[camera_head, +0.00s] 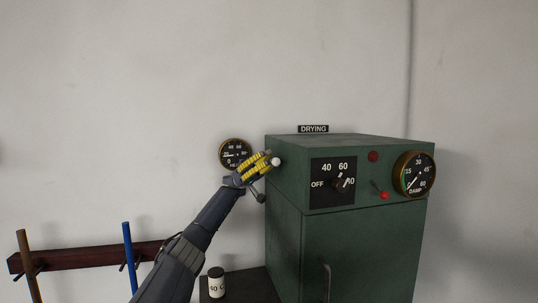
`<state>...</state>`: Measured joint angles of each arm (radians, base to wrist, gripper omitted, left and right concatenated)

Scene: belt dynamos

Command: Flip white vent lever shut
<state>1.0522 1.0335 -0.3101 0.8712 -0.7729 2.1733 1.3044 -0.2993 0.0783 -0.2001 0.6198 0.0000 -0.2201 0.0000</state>
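A small white knob (276,162), likely the end of the white vent lever, shows at the upper left side of the green drying cabinet (360,245). My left gripper (266,164) reaches up to it from below left, its yellow-banded fingers right beside the knob. The fingers look close together, but whether they touch or grip the knob is unclear. The rest of the lever is hidden behind the gripper or too small to make out. My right gripper is not in view.
The cabinet front carries a dial knob (341,185), a red button (384,195), a red lamp (373,156) and a DAMP gauge (414,175). A round wall gauge (235,153) is behind my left gripper. A small labelled jar (216,283) stands on a dark surface. A wooden rack (85,258) hangs at left.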

